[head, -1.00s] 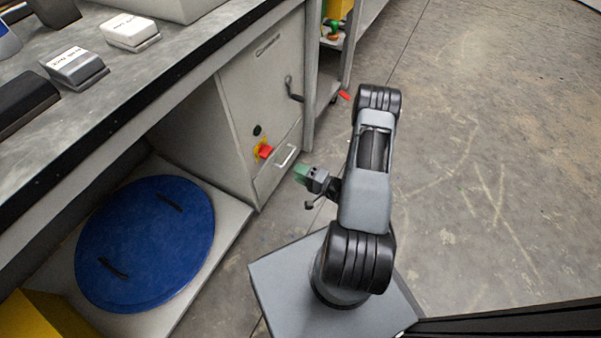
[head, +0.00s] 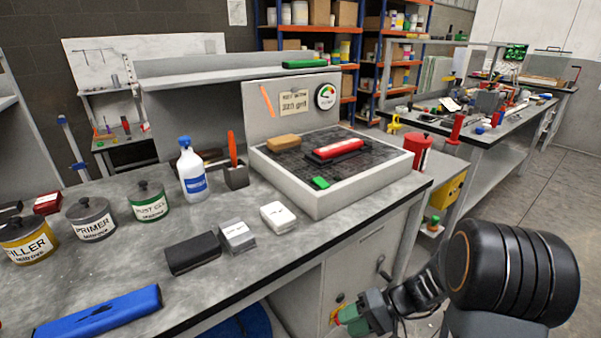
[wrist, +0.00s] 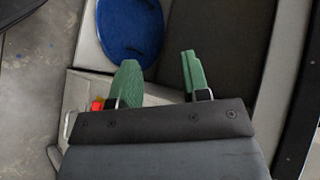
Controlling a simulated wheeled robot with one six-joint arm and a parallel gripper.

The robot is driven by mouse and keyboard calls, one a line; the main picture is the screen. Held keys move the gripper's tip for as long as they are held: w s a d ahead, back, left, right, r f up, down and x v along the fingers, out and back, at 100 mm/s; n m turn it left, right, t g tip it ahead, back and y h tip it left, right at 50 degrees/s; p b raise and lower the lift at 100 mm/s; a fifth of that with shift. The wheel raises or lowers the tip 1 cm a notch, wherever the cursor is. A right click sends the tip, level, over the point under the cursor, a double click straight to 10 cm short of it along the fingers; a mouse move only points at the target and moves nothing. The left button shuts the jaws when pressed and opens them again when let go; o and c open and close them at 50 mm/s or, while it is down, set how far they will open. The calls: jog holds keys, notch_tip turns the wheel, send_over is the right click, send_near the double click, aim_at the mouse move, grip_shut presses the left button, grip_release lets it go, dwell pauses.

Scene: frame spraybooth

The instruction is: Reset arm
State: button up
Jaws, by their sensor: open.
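My gripper (head: 352,318) is low at the right of the head view, in front of the grey cabinet (head: 362,262) under the workbench. In the wrist view its two green fingers (wrist: 160,80) are spread apart with nothing between them. The arm is folded near my body, and a large black joint of it fills the lower right of the head view. The gripper is below the bench top and apart from everything on it.
The workbench (head: 135,250) holds labelled tins, a white bottle (head: 192,170), small boxes and a raised dark-topped tray (head: 345,192). A blue round pad (wrist: 130,35) lies below the bench. A second bench (head: 490,128) stands behind at right. Open floor is at the far right.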

jog(key=s+d+r+t+h+p, duration=0.2)
jog(key=r+h+p, duration=0.4)
jog(key=r, duration=0.8)
jog(key=s+d+r+n+t+h+p, duration=0.1)
jog(key=s+d+r+t+h+p, duration=0.1)
jog(key=r+h+p, duration=0.3)
notch_tip(320, 180, up, 10)
jog(key=s+p, duration=0.1)
jog(key=p, duration=0.3)
jog(key=shift+r+h, duration=0.25)
jog(key=shift+h, duration=0.15)
